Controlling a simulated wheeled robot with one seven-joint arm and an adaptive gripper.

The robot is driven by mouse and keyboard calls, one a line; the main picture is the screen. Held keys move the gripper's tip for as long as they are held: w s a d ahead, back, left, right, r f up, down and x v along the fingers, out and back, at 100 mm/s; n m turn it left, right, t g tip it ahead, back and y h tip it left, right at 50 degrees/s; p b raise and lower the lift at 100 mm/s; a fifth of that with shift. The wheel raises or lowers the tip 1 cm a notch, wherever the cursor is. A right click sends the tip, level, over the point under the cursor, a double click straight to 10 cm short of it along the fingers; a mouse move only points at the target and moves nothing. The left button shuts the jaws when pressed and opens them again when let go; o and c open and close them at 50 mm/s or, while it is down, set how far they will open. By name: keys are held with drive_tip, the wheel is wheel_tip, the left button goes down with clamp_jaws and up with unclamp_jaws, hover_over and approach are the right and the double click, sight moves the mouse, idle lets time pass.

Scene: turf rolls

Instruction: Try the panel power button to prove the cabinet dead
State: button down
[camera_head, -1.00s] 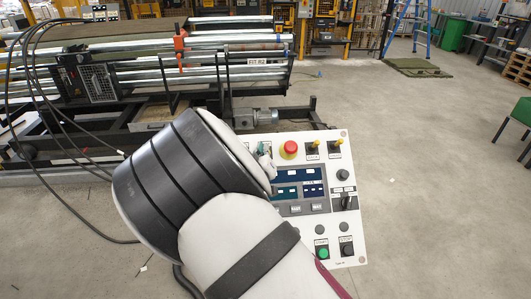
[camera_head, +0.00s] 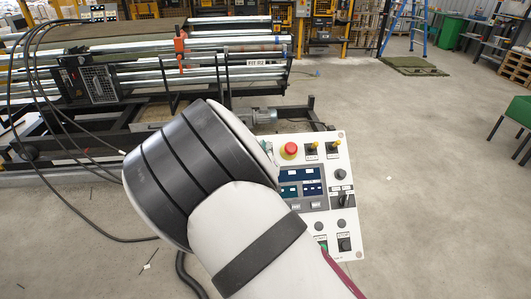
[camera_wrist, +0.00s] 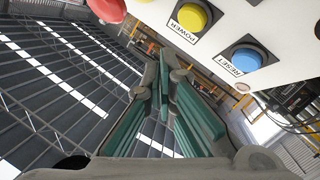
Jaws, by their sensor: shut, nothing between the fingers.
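The control panel (camera_head: 316,217) is a pale tilted board, partly covered by my arm in the head view. In the wrist view, the yellow power button (camera_wrist: 193,15) shows at the top, its label upside down. A blue reset button (camera_wrist: 246,57) is to its right and below, and part of a red button (camera_wrist: 107,8) is to its left. My gripper (camera_wrist: 168,62) is shut and empty; its tips appear just below the power button, and I cannot tell how far off. In the head view my arm hides the power button and most of the gripper.
On the panel, the red mushroom button (camera_head: 289,150) stands out beside two yellow-topped switches. The turf machine (camera_head: 180,85) with long metal rollers stands behind. Black cables (camera_head: 60,95) hang at the left. Open concrete floor (camera_head: 420,180) lies to the right.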

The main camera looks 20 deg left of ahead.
drive_tip(key=shift+s+d+r+p, duration=0.2)
drive_tip(key=shift+s+r+p, duration=0.2)
drive_tip(key=shift+r, duration=0.1)
drive_tip(key=shift+s+d+r+p, duration=0.2)
drive_tip(key=shift+s+r+p, duration=0.1)
drive_tip(key=shift+r+p, duration=0.15)
drive_tip(key=s+d+r+m+g+h, duration=0.1)
drive_tip(key=d+r+m+g, duration=0.1)
drive_tip(key=d+r, duration=0.45)
drive_tip(key=d+r+m+g, duration=0.2)
drive_tip(key=d+r+m, duration=0.15)
drive_tip(key=d, duration=0.65)
drive_tip(key=s+d+r+m+g+h, duration=0.1)
drive_tip(key=d+r+m+g, duration=0.1)
drive_tip(key=d+r, duration=0.55)
drive_tip(key=s+d+r+m+g, duration=0.15)
drive_tip(key=s+d+r, duration=0.25)
drive_tip(key=s+d, duration=0.9)
drive_tip(key=s+d+g+h, duration=0.1)
drive_tip(key=s+d, duration=0.3)
drive_tip(key=s, duration=0.5)
drive_tip(key=s+d+m+g+h, duration=0.1)
drive_tip(key=s+d+g+h, duration=0.1)
drive_tip(key=s+d, duration=0.3)
drive_tip(key=s, duration=0.4)
